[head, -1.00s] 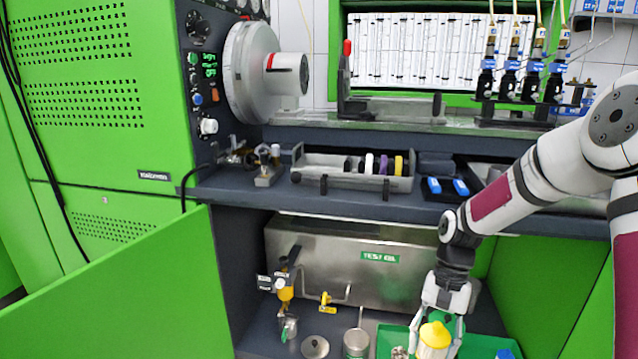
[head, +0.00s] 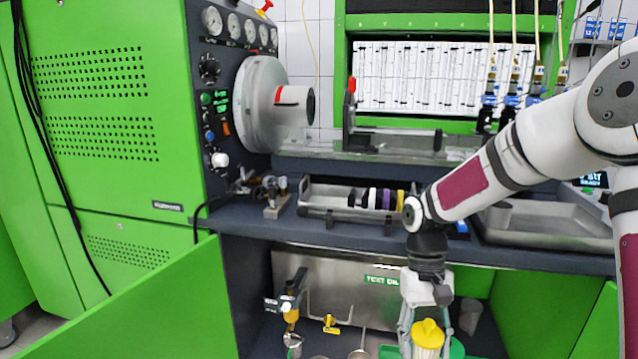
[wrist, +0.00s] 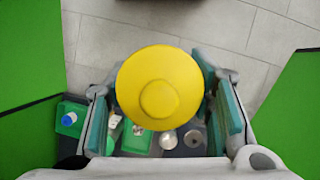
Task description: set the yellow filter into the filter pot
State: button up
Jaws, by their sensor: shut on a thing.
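The yellow filter (head: 428,336), with a yellow cap and a pale ribbed body, is in my gripper (head: 427,346), which is shut on it. It hangs upright in the air in front of the open lower cabinet. In the wrist view the round yellow cap (wrist: 160,88) fills the middle between the fingers and hides part of what lies below. A small round metal vessel, likely the filter pot (wrist: 168,139), shows below the filter in the wrist view, beside a round lid-like piece (wrist: 193,138). In the head view the pot is mostly cut off at the bottom edge.
A green tray (wrist: 138,140) lies on the cabinet floor. The metal test oil tank (head: 335,290) stands behind, with a yellow-handled valve (head: 330,324) and a hanging amber filter unit (head: 291,313). Green door panels (wrist: 30,125) flank the opening; the worktop edge (head: 350,238) is above.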

aim_at(432, 345)
jog(key=r+p, duration=0.3)
jog(key=p, duration=0.2)
jog(key=s+r+p, duration=0.1)
jog(key=r+p, duration=0.3)
jog(key=p, duration=0.2)
jog(key=s+r+p, duration=0.1)
jog(key=r+p, duration=0.3)
jog(key=p, duration=0.1)
jog(key=shift+s+r+p, duration=0.2)
jog(key=shift+s+p, duration=0.05)
jog(key=shift+p, duration=0.1)
jog(key=s+r+p, duration=0.1)
jog(key=p, duration=0.1)
jog(key=shift+a+r+p, duration=0.15)
jog(key=shift+p, duration=0.15)
jog(key=shift+w, duration=0.1)
